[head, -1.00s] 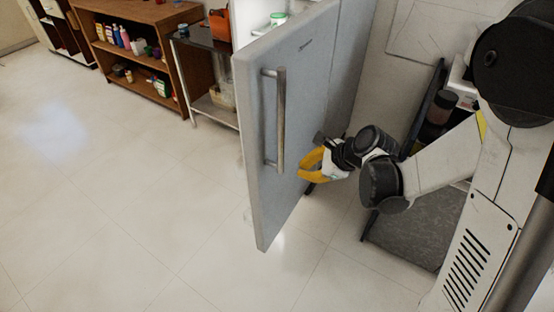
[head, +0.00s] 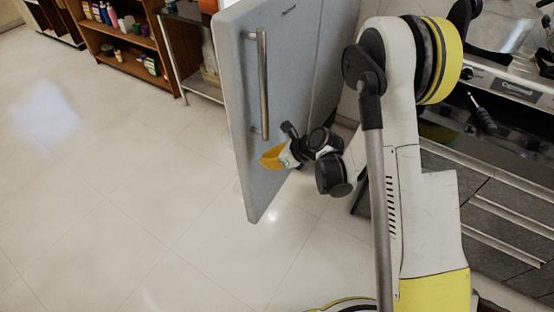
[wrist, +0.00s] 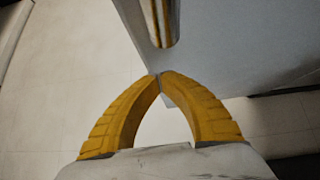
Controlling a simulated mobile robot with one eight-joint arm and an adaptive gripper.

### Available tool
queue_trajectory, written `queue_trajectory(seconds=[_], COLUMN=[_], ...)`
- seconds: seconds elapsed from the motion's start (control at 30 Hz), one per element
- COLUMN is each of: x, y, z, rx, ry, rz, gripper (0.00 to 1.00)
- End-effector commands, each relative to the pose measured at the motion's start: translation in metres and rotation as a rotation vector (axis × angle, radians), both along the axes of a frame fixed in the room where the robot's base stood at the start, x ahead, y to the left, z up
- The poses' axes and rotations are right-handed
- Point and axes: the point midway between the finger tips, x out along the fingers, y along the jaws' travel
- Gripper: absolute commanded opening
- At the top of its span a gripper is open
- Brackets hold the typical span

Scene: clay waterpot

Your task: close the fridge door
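The fridge door (head: 290,60) is a pale grey-blue panel that stands swung open in the head view, with its outer face towards my arm. A vertical metal handle (head: 263,85) runs near its free edge. My gripper (head: 264,160) has yellow fingers and is in front of the outer face, just below the handle's lower end. In the wrist view the two fingertips (wrist: 160,76) meet with nothing between them. The handle's lower end (wrist: 160,22) shows just beyond them, with the door face (wrist: 235,50) behind. I cannot tell whether the fingers touch the door.
A brown shelf with bottles (head: 120,40) and a dark-topped side table (head: 190,60) stand behind the door to the left. A counter with drawers (head: 490,200) is at the right, close to my arm. The tiled floor (head: 110,200) at the left is clear.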

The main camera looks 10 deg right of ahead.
Motion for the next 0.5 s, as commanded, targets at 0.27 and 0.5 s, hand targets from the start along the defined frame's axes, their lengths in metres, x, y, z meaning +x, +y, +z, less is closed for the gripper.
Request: queue_trajectory(seconds=[0.27, 0.5], x=[0.018, 0.019], y=[0.026, 0.028], z=[0.001, 0.002], rx=[0.0, 0.0], ry=[0.001, 0.0], rz=[0.001, 0.0], gripper=[0.0, 0.0])
